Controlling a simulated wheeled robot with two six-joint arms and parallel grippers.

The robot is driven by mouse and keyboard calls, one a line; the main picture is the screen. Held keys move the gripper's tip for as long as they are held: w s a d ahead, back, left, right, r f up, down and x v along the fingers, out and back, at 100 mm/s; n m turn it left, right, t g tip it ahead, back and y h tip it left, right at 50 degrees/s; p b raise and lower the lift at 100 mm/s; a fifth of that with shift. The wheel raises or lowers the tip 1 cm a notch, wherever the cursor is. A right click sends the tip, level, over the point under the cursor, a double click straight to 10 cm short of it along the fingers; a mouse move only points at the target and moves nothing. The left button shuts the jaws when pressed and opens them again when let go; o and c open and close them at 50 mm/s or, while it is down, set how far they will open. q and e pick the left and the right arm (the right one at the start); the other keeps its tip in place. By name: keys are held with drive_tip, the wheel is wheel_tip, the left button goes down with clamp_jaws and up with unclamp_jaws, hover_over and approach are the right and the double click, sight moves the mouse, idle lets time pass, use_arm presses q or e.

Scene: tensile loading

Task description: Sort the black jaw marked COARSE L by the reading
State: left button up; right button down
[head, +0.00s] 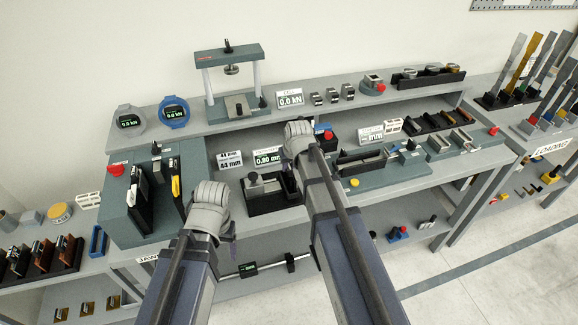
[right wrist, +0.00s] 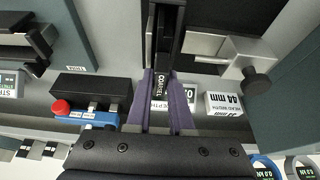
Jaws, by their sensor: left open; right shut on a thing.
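The black jaw (right wrist: 167,62), with white lettering that appears to read COARSE L, is between the two purple fingers of my right gripper (right wrist: 161,100) in the right wrist view. That gripper is shut on it. In the head view my right gripper (head: 298,138) is over the middle of the bench, and its wrist hides the jaw. Just left of it a small display (head: 268,157) reads about 0.80 mm; in the wrist view the display (right wrist: 188,96) is partly covered by a finger. My left gripper (head: 212,200) is open and empty-looking, by the bench's front edge; its fingertips are mostly hidden.
A 44 mm card (head: 229,160) stands left of the display. A black tray (head: 274,203) holding a grey block is below it. A green station with black jaws (head: 130,215) is at left, a grey-green vise fixture (head: 362,162) at right. A test frame (head: 230,80) stands on the shelf behind.

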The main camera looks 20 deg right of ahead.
idle(0.3)
drive_tip(key=c, duration=0.7)
unclamp_jaws()
